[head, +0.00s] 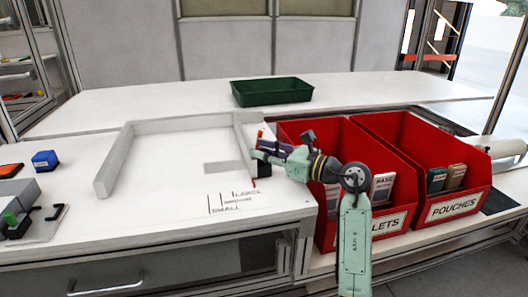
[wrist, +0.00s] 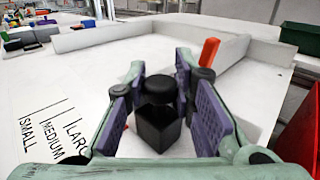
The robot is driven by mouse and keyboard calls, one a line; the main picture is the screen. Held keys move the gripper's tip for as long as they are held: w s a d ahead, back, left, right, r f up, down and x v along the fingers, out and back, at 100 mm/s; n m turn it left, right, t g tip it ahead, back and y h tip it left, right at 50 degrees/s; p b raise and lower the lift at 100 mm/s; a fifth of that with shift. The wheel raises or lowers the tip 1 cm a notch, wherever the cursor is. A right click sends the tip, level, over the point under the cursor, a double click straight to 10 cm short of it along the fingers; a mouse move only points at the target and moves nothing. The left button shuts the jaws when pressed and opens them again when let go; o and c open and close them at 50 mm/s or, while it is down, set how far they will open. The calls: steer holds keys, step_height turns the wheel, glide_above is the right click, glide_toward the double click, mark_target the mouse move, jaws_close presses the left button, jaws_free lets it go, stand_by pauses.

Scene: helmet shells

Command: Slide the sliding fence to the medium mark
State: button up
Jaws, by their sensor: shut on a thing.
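The sliding fence (head: 243,140) is the white right-hand wall of a white tray-like frame; it also shows in the wrist view (wrist: 232,52). A black block with a round black knob (wrist: 160,88) is at its near end. My gripper (head: 262,150) is shut on this knob, with a finger pad on each side in the wrist view (wrist: 165,100). A small red tip (head: 254,183) shows at the fence's near end, right of the LARGE line. The MEDIUM mark (wrist: 50,145) lies between the SMALL mark (wrist: 28,135) and the LARGE mark (wrist: 77,138).
Red bins (head: 460,205) stand close to the right, partly behind my arm. A green tray (head: 271,92) sits on the back table. A blue block (head: 45,160) lies at the far left. The white surface left of the fence is clear except for a grey patch (head: 222,168).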

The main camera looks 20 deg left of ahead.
jaws_close()
steer(key=s+a, duration=0.1)
steer(key=a, duration=0.1)
steer(key=s+a, duration=0.2)
steer(key=s+a+b, duration=0.1)
steer(key=s+a, duration=0.1)
steer(key=a, duration=0.1)
steer(key=shift+a, duration=0.1)
steer(key=o, duration=0.8)
jaws_free()
steer(key=shift+c, duration=0.2)
steer(key=shift+o, duration=0.2)
steer(key=d, duration=0.4)
steer(key=s+d, duration=0.1)
steer(key=d, duration=0.3)
steer(key=s+d, duration=0.1)
steer(key=d, duration=0.3)
steer(key=shift+s, duration=0.1)
